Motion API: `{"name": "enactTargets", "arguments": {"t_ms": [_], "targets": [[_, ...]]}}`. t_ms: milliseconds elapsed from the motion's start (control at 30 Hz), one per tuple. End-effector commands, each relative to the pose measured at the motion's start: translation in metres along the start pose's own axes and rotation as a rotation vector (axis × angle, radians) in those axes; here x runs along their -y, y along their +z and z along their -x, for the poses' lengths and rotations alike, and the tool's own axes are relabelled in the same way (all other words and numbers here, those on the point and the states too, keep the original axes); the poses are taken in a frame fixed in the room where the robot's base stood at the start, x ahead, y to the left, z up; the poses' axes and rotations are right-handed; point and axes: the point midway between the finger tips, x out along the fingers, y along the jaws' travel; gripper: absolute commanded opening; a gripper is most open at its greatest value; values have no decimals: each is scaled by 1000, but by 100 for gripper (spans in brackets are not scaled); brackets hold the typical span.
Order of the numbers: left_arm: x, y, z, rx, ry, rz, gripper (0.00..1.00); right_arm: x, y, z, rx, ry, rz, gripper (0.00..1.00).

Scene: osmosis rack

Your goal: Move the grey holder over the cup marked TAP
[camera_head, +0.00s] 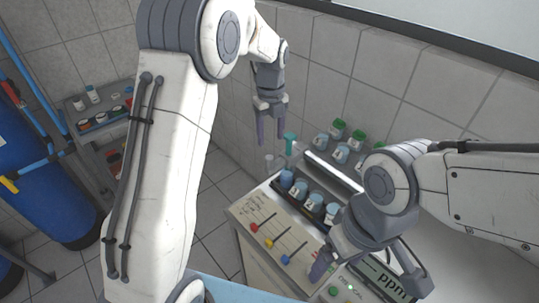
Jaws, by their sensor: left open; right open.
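A row of small cups with pale blue contents, one of them a blue cup (314,201), stands in a dark rack on the sloping console. Their labels are too small to read, so I cannot tell which is marked TAP. A small grey piece (274,163) shows at the console's far left corner; I cannot tell if it is the grey holder. My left gripper (271,130) is open and empty, pointing down above that corner. My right gripper (368,275) is open over the console's front right, near the display, with no object visible between its fingers.
The console (240,209) has red, yellow and blue slider knobs (268,243) and a ppm display (378,272). Green-capped jars (338,128) stand behind the cups, near the tiled wall. A teal piece (290,141) stands right of my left gripper. Blue tanks (40,185) stand at left.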

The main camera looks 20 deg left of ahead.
Motion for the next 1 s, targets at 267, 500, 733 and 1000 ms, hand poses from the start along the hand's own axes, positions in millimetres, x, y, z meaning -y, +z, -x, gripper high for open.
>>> {"name": "enactTargets", "arguments": {"t_ms": [267,500,733,1000], "targets": [[-2,6,-27,-3,5,-39,61,1,0,11,0,0,1,87],[-2,6,-72,-3,5,-38,61,2,-1,26,0,0,4,87],[-1,6,-100,-1,3,-37,61,2,-2,34,0,0,6,87],[-1,6,-106,1,0,-37,61,2,-2,34,0,0,6,87]]}}
